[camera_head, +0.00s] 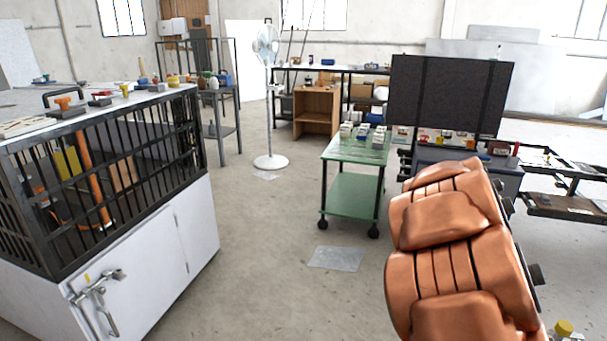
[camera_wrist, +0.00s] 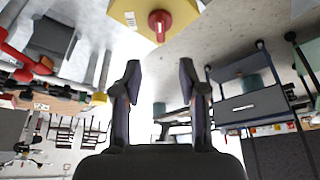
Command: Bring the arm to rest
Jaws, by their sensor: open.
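My gripper (camera_wrist: 160,78) shows in the wrist view with its two dark fingers apart. Nothing is between the fingers; a bright, washed-out area lies behind them. A yellow box with a red knob (camera_wrist: 159,22) is at the top of the wrist view, beyond the fingertips and apart from them.
A white cabinet with a black barred top (camera_head: 180,230) stands at the left. A green trolley (camera_head: 352,190), a white fan (camera_head: 267,100) and benches stand farther back. Open floor lies between.

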